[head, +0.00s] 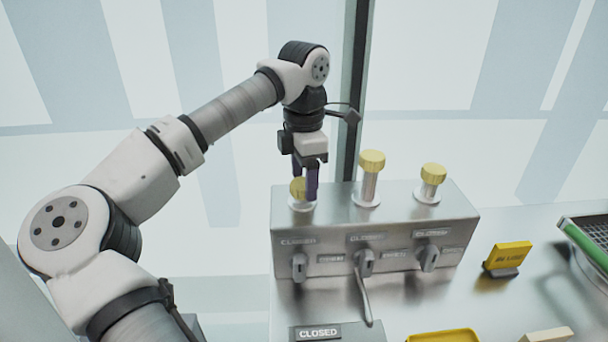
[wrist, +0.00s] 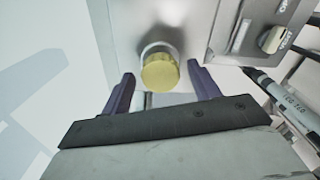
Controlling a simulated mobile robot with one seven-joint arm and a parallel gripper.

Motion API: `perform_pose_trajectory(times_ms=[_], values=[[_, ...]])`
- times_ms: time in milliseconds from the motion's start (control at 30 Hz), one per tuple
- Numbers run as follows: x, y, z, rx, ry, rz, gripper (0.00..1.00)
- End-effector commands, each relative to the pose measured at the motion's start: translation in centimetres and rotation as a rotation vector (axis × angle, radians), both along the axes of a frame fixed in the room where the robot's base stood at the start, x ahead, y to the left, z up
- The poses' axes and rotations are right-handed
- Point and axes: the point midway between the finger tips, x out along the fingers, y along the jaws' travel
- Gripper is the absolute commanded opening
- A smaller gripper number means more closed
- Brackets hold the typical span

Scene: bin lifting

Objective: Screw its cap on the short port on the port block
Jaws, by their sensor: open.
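The metal port block (head: 375,225) stands on the bench with three ports on top, each with a yellow cap. The left port is the shortest, and its cap (head: 298,187) sits low over the pale collar. The wrist view shows this cap (wrist: 160,72) on the port. My gripper (head: 305,190) is open and points down at the short port, with dark purple fingers. In the wrist view the fingers of my gripper (wrist: 162,84) lie apart on either side of the cap, with gaps. Whether the cap is fully seated cannot be told.
The tall middle port (head: 369,188) and medium right port (head: 428,193) stand to the right. Levers (head: 299,267) under CLOSED labels line the block's front. A CLOSED sign (head: 335,332), a yellow sign (head: 508,256) and a green-edged tray (head: 585,243) are on the bench.

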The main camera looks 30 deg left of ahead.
Motion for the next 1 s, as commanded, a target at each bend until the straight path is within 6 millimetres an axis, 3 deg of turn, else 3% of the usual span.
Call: perform_pose_trajectory(times_ms=[133,500,767,1000], values=[[-0.01,0.01,-0.12,0.001,0.0,0.067,0.61],[0.0,0.03,-0.11,0.002,0.0,0.519,0.61],[-0.01,0.01,0.0,-0.001,0.0,0.554,0.61],[0.0,0.0,0.0,-0.001,0.0,0.551,0.32]])
